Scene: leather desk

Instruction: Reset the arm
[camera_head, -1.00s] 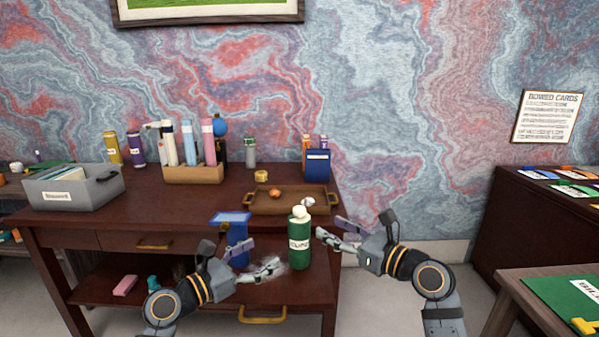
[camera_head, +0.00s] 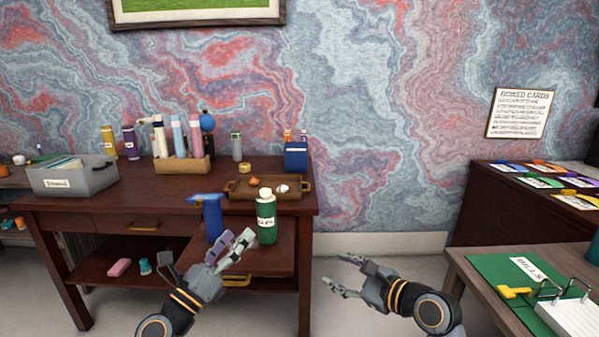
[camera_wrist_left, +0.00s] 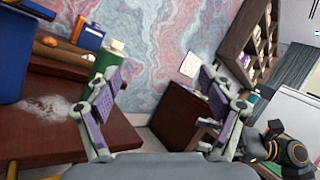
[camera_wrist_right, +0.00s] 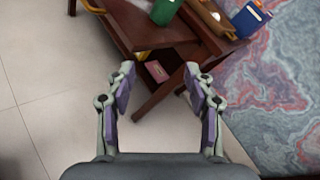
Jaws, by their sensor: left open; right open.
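My left gripper (camera_head: 232,246) is open and empty in the head view, in front of the dark wooden desk and just left of a green bottle with a white cap (camera_head: 266,218). Its spread fingers also show in the left wrist view (camera_wrist_left: 160,90), with the green bottle (camera_wrist_left: 103,66) beyond the left finger. My right gripper (camera_head: 338,274) is open and empty over clear floor, right of the desk. In the right wrist view its fingers (camera_wrist_right: 162,88) are apart with nothing between them.
A blue container (camera_head: 212,219) stands behind my left gripper. The desk (camera_head: 100,186) carries a grey file box (camera_head: 72,180), a wooden tray (camera_head: 240,192) and several bottles. A side table with a green mat (camera_head: 490,268) stands at right. Floor between them is free.

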